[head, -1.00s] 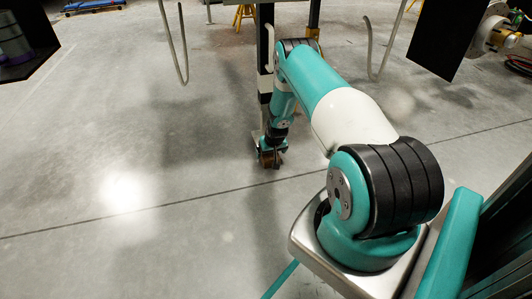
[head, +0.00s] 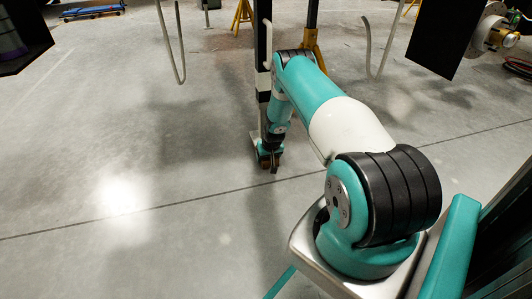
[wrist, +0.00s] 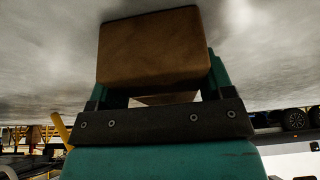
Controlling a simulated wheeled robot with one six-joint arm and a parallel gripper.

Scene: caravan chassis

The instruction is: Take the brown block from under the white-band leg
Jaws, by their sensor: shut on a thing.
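The brown block (wrist: 153,50) fills the space between the teal fingers of my gripper (wrist: 155,75) in the wrist view. My gripper is shut on it, with a finger on each side. In the head view my gripper (head: 268,160) points down close to the floor, with a little of the brown block (head: 264,162) showing at its fingertips. The white-band leg (head: 264,97) is a dark post just behind and left of my arm. Its foot is mostly hidden by my gripper, so I cannot tell whether the block is clear of it.
Two bent grey rods (head: 181,75) hang from above, one each side of the leg. Yellow stands (head: 310,40) are behind it. A black panel (head: 440,40) hangs at the upper right. Floor on the left is clear.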

